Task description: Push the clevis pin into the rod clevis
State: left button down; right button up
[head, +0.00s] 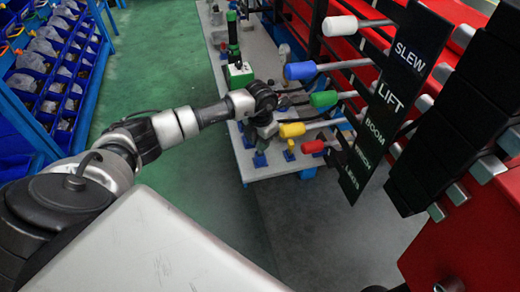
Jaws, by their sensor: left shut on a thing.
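My left arm reaches from the lower left to the table. Its gripper (285,99) is beyond the dark wrist, close behind the blue, green and yellow lever knobs. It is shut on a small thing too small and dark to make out. I cannot pick out the clevis pin or the rod clevis for sure; small metal and blue fittings (259,158) stand on the table below the wrist. I cannot tell whether the gripper touches any of them. My right gripper is not in view.
Levers with white (340,26), blue (300,71), green (323,99), yellow (292,130) and red (313,147) knobs crowd the right. Blue bin shelves (50,85) stand left. The green floor between is clear.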

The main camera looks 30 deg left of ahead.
pick_arm(q)
jog(key=shift+r+p, duration=2.45)
jog(key=shift+r, duration=1.1)
